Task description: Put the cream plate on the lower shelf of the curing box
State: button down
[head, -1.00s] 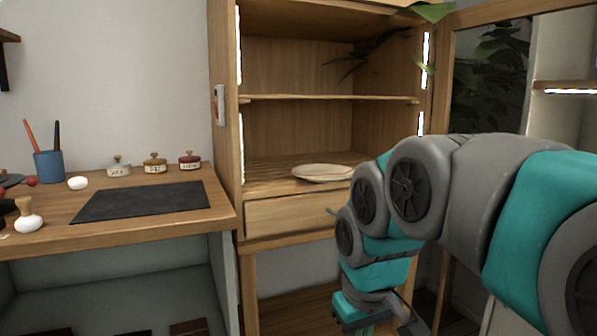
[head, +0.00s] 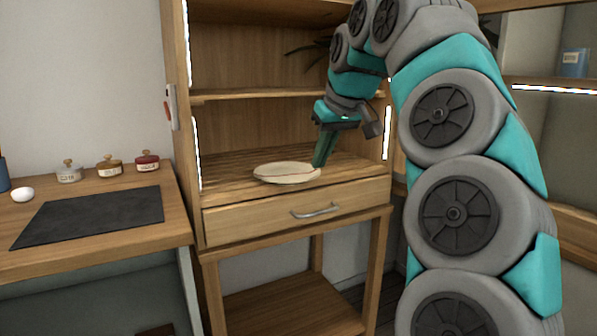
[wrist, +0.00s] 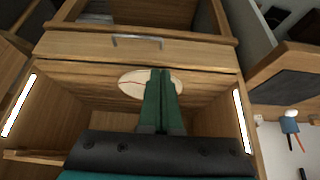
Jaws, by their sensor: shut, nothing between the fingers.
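The cream plate (head: 287,173), with a thin dark line across it, lies flat on the lower shelf (head: 225,165) of the curing box, near the front edge above the drawer. In the wrist view the plate (wrist: 132,80) is partly hidden behind my fingers. My gripper (head: 320,163) is shut and empty. Its green fingers point down at the plate's right edge in the head view; I cannot tell whether they touch it. The fingers (wrist: 160,73) are side by side in the wrist view.
An upper shelf (head: 255,95) spans the box above the plate. A drawer (head: 260,216) with a metal handle is shut below. A workbench (head: 95,235) with a dark mat and several small jars is on the left.

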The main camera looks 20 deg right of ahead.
jog(key=shift+w+a+f+p, duration=0.2)
jog(key=shift+w+f+p, duration=0.4)
jog(key=shift+w+f, duration=3.75)
jog(key=shift+w+r, duration=0.15)
